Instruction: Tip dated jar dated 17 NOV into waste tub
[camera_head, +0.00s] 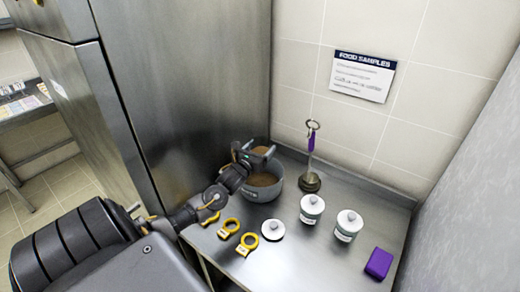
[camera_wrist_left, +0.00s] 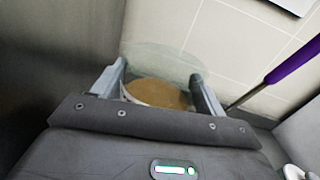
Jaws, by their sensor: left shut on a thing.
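My left gripper (camera_head: 257,153) is shut on an open jar (camera_head: 257,163) with brown contents, at the back of the steel counter. The jar is over the grey waste tub (camera_head: 263,194), which also shows brown inside. In the left wrist view, the brown contents (camera_wrist_left: 155,94) and the jar's pale see-through wall (camera_wrist_left: 160,60) lie between the two fingers. I cannot tell how far the jar is tilted, and its date is not readable. A white lid with a knob (camera_head: 272,230) lies on the counter in front of the tub. My right gripper is not in view.
Two lidded white jars (camera_head: 312,209) (camera_head: 348,225) stand to the right. Several yellow rings with tags (camera_head: 229,228) lie at the front left. A purple-handled tool (camera_head: 311,150) stands behind, and a purple block (camera_head: 379,263) lies at right. A steel cabinet (camera_head: 190,80) borders the left.

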